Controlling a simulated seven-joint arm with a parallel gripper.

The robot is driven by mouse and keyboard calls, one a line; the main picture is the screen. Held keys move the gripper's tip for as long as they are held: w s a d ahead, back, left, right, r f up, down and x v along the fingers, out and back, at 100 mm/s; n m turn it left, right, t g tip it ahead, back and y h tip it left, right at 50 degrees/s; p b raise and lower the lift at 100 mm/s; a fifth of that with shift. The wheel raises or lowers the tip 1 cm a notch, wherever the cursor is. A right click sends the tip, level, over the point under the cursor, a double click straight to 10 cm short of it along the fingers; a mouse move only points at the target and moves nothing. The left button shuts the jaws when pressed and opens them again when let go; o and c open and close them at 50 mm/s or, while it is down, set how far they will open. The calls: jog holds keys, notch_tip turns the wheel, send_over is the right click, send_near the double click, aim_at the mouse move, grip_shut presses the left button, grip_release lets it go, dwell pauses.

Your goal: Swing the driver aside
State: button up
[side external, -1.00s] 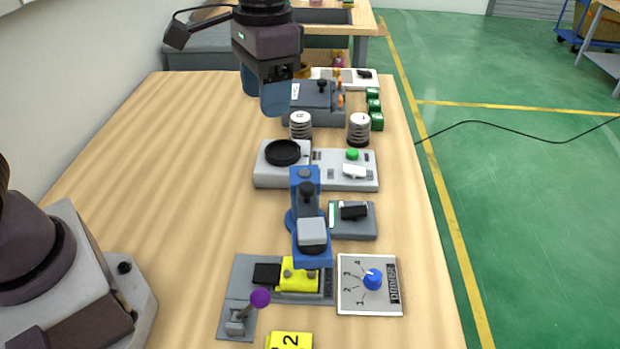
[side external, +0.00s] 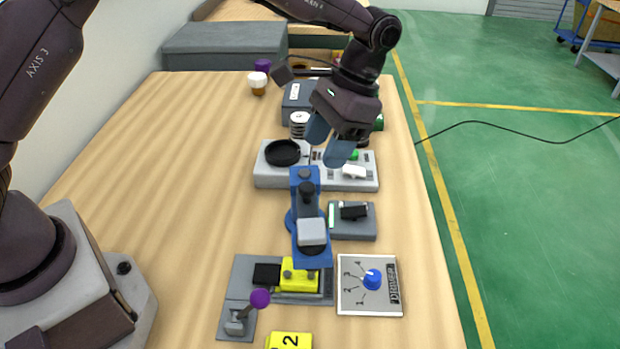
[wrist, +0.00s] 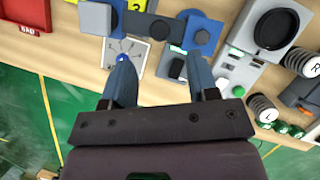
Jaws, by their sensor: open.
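The blue swing arm (side external: 304,225), which looks like the driver, stands mid-bench with a dark knob and a grey square block (side external: 312,232) at its near end. That end lies over the yellow block (side external: 299,275) on the grey fixture (side external: 242,280). In the wrist view the blue arm (wrist: 203,36) lies across the top, beyond my fingers. My gripper (side external: 325,154) is open and empty, with fingers pointing down. It is above the white device, behind the blue arm and apart from it. My gripper also shows in the wrist view (wrist: 159,60).
A dial panel (side external: 355,298) with a blue knob and a small grey switch box (side external: 364,222) stand right of the blue arm. A purple-knobbed lever (side external: 260,298) is at the front. The white device (side external: 345,183) has a black dish (side external: 283,153). The bench's left side is clear.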

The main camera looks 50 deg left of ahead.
aim_at(308, 185)
jog(key=x, duration=0.7)
jog(key=shift+f, duration=0.15)
grip_shut()
